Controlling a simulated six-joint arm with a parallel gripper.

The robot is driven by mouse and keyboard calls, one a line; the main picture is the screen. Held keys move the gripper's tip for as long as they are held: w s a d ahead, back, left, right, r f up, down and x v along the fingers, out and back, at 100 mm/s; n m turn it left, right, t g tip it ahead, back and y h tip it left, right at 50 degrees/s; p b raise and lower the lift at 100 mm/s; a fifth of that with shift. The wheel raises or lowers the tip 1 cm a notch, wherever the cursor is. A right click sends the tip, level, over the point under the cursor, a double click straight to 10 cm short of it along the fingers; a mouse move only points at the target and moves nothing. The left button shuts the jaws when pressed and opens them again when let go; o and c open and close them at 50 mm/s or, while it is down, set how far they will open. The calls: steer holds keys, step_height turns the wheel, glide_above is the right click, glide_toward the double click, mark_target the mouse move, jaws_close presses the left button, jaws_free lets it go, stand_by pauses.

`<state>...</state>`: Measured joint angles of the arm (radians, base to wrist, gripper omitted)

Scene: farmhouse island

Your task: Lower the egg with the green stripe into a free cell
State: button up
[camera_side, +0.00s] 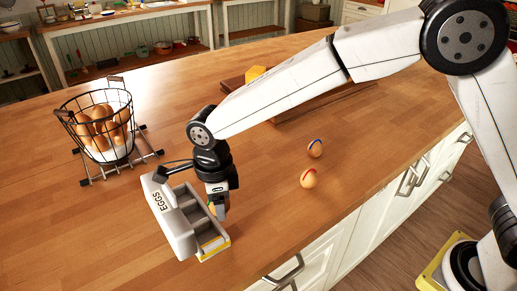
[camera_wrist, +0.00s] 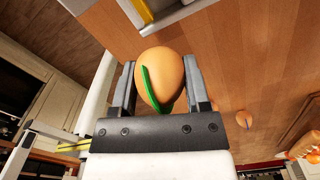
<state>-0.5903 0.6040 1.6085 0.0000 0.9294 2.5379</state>
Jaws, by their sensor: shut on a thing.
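The egg with the green stripe (camera_wrist: 160,72) is a tan egg held between the two fingers of my gripper (camera_wrist: 160,66) in the wrist view. Its green stripe runs down the left side and curves under. In the side view my gripper (camera_side: 217,203) points down at the right side of the egg box, and only a sliver of the egg shows there. The egg box (camera_side: 163,212) is white, marked EGGS, with grey cells and a yellow edge. The cells I can see look empty; some are hidden by my gripper. Part of the box (camera_wrist: 185,20) shows at the top of the wrist view.
An egg with a red stripe (camera_side: 308,179) and one with a blue stripe (camera_side: 315,149) lie on the wooden counter right of the box. A wire basket (camera_side: 72,108) of eggs stands on a rack at left. A wooden board (camera_side: 300,108) lies behind my arm.

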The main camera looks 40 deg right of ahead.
steer(key=shift+w+a+f, duration=0.15)
steer(key=shift+a+f, duration=0.05)
steer(key=shift+a, duration=0.4)
steer(key=shift+w+a+f, duration=0.2)
steer(key=shift+a+f, duration=0.05)
steer(key=shift+a, duration=0.35)
steer(key=shift+w+a+f, duration=0.15)
steer(key=shift+a+f, duration=0.05)
steer(key=shift+a, duration=0.4)
steer(key=shift+f, duration=0.15)
steer(key=shift+f, duration=0.95)
steer(key=shift+f, duration=1.5)
stand_by(1.3)
steer(key=o, duration=1.3)
steer(key=shift+o, duration=0.2)
step_height(320, 180, up, 8)
steer(key=shift+d+f, duration=0.1)
steer(key=shift+d, duration=0.05)
